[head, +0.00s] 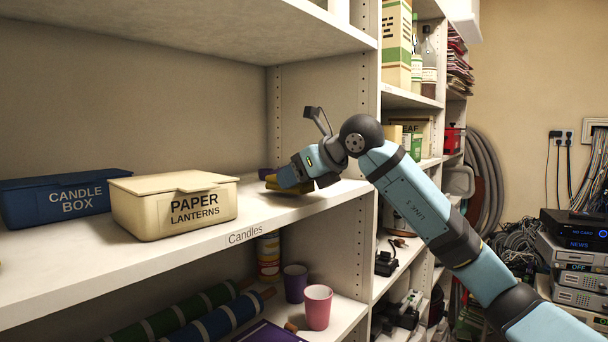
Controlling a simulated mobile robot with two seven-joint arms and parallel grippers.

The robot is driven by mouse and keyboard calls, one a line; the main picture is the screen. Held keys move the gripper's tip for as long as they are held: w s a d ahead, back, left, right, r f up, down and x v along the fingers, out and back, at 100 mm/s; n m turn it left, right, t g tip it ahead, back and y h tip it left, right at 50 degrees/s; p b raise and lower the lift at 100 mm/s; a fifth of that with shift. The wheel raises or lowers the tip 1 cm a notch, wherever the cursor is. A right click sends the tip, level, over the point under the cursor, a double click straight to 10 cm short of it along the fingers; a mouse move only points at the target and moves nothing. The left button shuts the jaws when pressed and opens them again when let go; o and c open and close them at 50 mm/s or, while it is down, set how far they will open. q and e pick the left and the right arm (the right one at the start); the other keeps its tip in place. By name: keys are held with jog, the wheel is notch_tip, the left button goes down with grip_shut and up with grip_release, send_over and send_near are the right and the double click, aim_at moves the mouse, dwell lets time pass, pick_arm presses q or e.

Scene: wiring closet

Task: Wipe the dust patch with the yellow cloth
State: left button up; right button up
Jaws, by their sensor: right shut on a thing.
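My right gripper (308,183) reaches over the shelf labelled Candles (270,214), near the upright at its right end. It is shut on the yellow cloth (283,186), which shows only in part under and beside the fingers. The cloth is at or just above the shelf surface; I cannot tell whether it touches. No dust patch can be made out; the gripper and cloth may hide it. My left gripper is not in view.
A cream box marked Paper Lanterns (175,206) and a blue Candle Box (65,197) stand to the left on the same shelf. A pink cup (317,307) and a purple cup (295,283) stand below. The upright (372,110) closes off the right side.

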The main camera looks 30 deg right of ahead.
jog(key=shift+f+b, duration=0.6)
jog(key=shift+f, duration=0.05)
dwell(0.4)
